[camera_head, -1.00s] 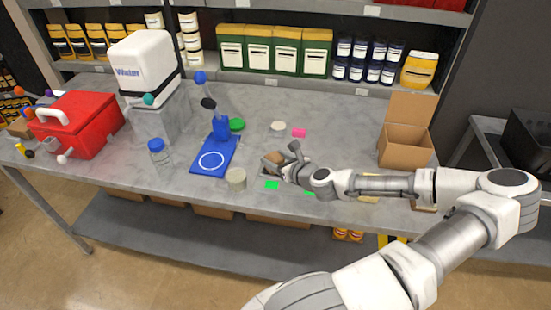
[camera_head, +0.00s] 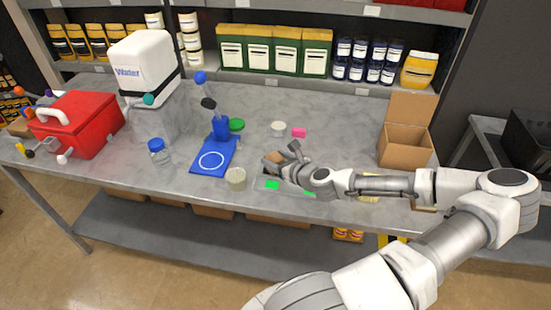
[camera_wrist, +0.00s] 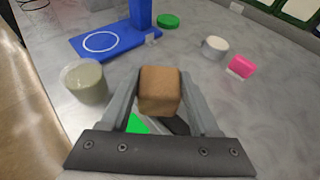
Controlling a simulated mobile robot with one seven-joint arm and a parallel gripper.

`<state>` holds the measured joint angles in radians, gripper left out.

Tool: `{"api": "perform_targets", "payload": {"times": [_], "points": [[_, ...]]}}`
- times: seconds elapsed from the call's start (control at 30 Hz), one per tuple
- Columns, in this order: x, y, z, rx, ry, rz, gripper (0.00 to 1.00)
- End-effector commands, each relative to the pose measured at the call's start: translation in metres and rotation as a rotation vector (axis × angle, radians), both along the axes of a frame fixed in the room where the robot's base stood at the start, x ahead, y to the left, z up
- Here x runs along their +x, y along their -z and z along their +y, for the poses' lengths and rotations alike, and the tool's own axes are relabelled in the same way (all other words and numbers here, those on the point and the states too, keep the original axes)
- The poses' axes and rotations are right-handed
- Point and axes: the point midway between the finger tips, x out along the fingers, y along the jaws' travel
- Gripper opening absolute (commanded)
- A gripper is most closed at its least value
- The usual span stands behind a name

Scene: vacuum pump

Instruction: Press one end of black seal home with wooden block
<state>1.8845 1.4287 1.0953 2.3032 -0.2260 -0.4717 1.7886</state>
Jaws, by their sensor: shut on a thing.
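My gripper (camera_head: 282,164) is shut on the wooden block (camera_wrist: 160,92), a small brown piece held between the two fingers. In the head view the block (camera_head: 274,157) is at the gripper's tip, over the front middle of the table. In the wrist view a dark piece (camera_wrist: 176,125) shows just below the block, between the fingers; I cannot tell whether it is the black seal. The block and fingers hide most of what lies beneath, so I cannot tell whether the block touches it.
A cup (camera_wrist: 86,82) and a blue stand (camera_wrist: 105,42) are left of the gripper. A pink piece (camera_head: 299,132) and a pale round container (camera_head: 278,127) lie behind it. A green patch (camera_head: 272,185) lies in front. An open cardboard box (camera_head: 405,146) stands right.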

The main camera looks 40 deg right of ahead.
Motion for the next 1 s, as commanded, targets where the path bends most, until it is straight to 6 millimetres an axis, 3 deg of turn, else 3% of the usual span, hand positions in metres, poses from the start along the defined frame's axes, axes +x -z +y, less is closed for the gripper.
{"api": "perform_targets", "payload": {"times": [0.27,1.0], "points": [[-0.001,-0.001,0.000,0.004,0.000,0.005,0.01],[0.000,-0.060,0.000,0.000,-0.001,0.000,0.01]]}}
